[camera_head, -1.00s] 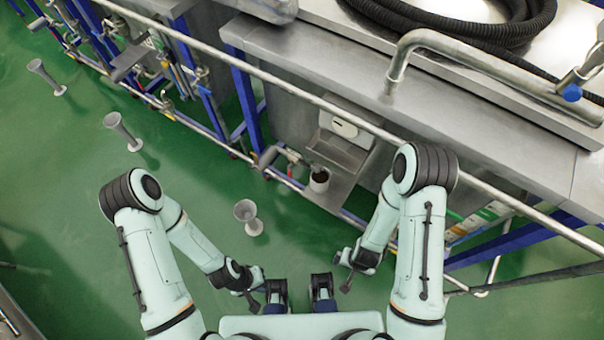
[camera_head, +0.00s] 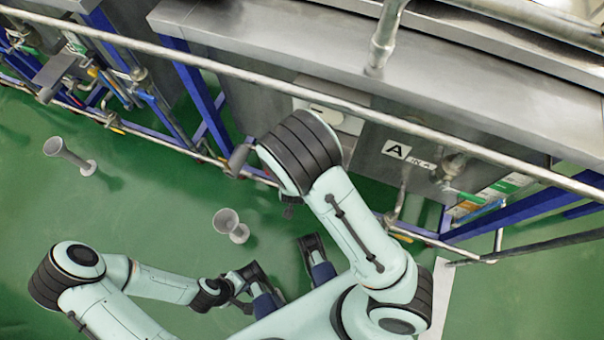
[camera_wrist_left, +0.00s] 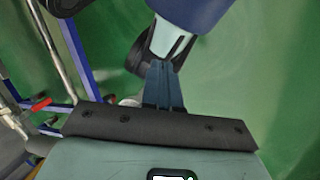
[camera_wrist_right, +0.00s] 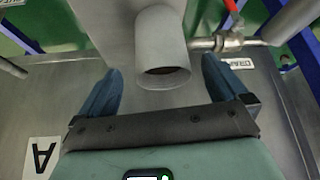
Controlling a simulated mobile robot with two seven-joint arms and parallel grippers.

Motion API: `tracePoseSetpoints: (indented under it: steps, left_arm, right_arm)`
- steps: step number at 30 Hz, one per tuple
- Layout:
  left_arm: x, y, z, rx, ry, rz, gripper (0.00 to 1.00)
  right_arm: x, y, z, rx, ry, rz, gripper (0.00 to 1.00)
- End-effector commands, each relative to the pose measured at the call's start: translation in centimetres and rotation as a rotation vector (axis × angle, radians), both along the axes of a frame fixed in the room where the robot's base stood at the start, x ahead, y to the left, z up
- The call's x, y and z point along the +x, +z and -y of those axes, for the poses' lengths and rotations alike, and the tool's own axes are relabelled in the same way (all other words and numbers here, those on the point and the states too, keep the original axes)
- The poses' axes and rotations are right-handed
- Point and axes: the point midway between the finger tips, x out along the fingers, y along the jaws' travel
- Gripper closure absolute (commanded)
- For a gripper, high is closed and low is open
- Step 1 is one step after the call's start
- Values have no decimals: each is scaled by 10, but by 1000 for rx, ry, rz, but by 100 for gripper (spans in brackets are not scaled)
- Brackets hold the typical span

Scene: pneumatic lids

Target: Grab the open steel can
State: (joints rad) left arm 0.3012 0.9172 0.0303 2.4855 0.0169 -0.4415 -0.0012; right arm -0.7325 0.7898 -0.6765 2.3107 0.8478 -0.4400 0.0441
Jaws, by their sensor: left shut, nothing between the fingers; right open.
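The open steel can (camera_wrist_right: 162,40) shows in the right wrist view as a grey cylinder, its round mouth towards the camera and dark brown inside. My right gripper (camera_wrist_right: 163,85) is open, with one blue finger on each side of the can's mouth. I see a gap between each finger and the can. In the head view my raised right arm hides the can and the right gripper. My left gripper (camera_wrist_left: 163,85) is shut and empty. In the head view it is low (camera_head: 240,283), near my base, above the green floor.
A steel rail (camera_head: 225,70) runs along the machine front, with blue legs and pipes below. A valve with a red handle (camera_wrist_right: 228,40) is close to the right gripper. Grey flared stands (camera_head: 231,226) are on the floor, which is otherwise open at left.

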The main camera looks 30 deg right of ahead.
Motion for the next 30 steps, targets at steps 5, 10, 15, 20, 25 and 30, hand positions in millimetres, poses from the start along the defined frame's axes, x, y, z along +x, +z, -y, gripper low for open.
tracePoseSetpoints:
  steps: [5,10,15,20,25,30]
  left_arm:
    - [7,-8,-3,8,7,19,100]
    - [20,-20,-8,24,22,53,100]
    - [36,-33,-16,45,40,98,100]
    - [42,-36,-19,53,47,114,100]
    - [42,-35,-19,53,47,114,100]
    - [42,-35,-19,52,47,113,100]
  right_arm:
    - [6,-14,4,1,0,0,0]
    - [13,-32,11,1,0,-2,0]
    - [23,-54,19,1,-1,-2,0]
    - [27,-60,20,2,1,-1,0]
    - [27,-59,20,2,2,0,0]
    - [27,-59,20,2,2,0,52]
